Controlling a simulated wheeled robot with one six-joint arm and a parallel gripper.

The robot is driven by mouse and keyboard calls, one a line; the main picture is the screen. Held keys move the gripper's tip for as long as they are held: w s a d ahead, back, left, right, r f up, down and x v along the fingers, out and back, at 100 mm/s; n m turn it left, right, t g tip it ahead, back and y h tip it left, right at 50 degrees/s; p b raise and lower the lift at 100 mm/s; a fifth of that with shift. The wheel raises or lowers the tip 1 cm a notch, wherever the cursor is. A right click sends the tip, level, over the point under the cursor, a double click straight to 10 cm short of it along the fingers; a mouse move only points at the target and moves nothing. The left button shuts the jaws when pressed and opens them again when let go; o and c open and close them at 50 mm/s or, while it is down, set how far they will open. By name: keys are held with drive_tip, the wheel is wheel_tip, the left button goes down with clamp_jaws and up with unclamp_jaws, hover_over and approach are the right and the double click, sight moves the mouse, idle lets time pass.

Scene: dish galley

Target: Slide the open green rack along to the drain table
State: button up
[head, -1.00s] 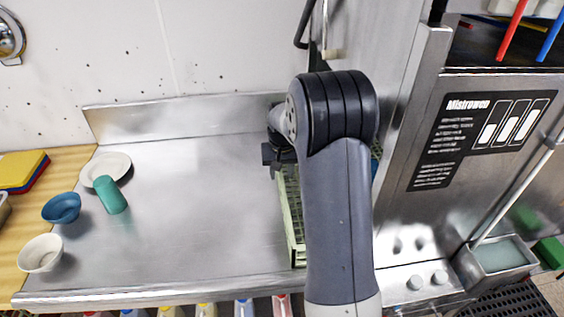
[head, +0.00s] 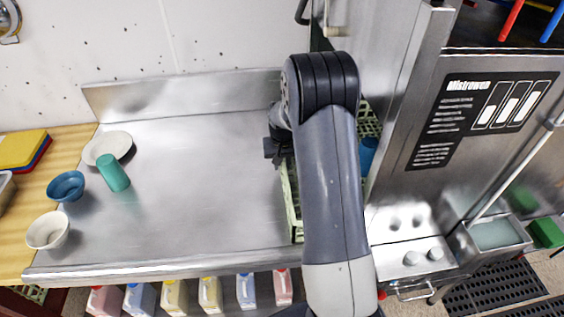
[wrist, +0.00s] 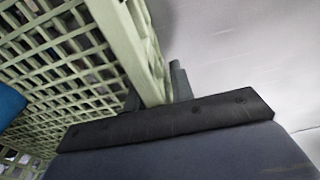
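The pale green lattice rack (head: 290,205) sits on the steel counter beside the grey machine, mostly hidden behind my arm. Its far right part shows past the arm, with a blue item (head: 368,152) in it. In the wrist view the rack's lattice wall (wrist: 125,50) fills the left side, and a blue item (wrist: 8,103) shows inside. My gripper (head: 277,150) is at the rack's left wall. In the wrist view my gripper (wrist: 157,90) has one finger on each side of that wall and looks closed on it. The finger tips are partly hidden.
The steel counter (head: 200,190) left of the rack is clear. At its left end are a white plate (head: 108,147), a teal cup (head: 113,173), a blue bowl (head: 66,186) and a white bowl (head: 47,231). The machine (head: 420,190) stands right.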

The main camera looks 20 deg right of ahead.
clamp_jaws()
idle(1.1)
